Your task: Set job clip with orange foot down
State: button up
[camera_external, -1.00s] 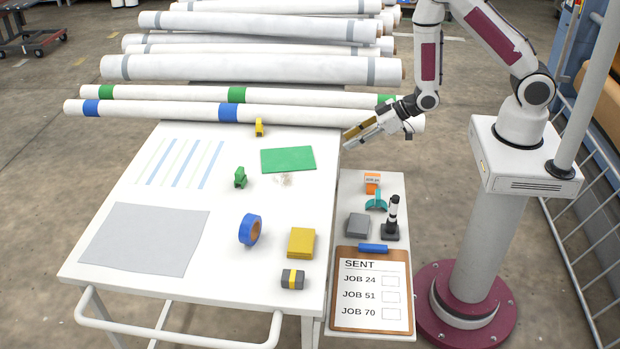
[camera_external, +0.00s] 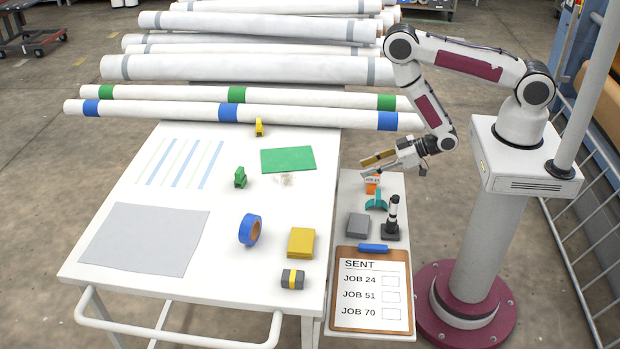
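The job clip (camera_external: 372,187) with the orange foot stands at the back of the small side shelf, a pale label with small print on it. My gripper (camera_external: 368,166) hangs just above and behind it in the picture, fingers pointing left. The two fingers look apart, one with a brownish-gold face and one grey, and I see nothing between them. The gripper appears clear of the clip, though its lower finger comes close to the clip's top in this view.
On the side shelf (camera_external: 400,183) stand a teal piece (camera_external: 376,201), a grey block (camera_external: 357,225), a black-and-white stamp-like tool (camera_external: 392,222) and a clipboard (camera_external: 342,325). The white table (camera_external: 140,225) holds a green clip (camera_external: 240,178), blue tape (camera_external: 249,231) and yellow pads (camera_external: 301,242). Long rolls lie behind.

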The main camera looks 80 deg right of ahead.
aim_at(358, 187)
jog(key=shift+t, duration=0.3)
jog(key=shift+s+f, duration=0.6)
jog(key=shift+s, duration=0.35)
jog(key=shift+s+f, duration=0.55)
jog(key=shift+s, duration=0.4)
jog(key=shift+x, duration=1.3)
jog(key=shift+w+f, duration=0.1)
jog(key=shift+d+x, duration=0.2)
jog(key=shift+x, duration=2.25)
jog(key=shift+f, duration=0.15)
grip_shut()
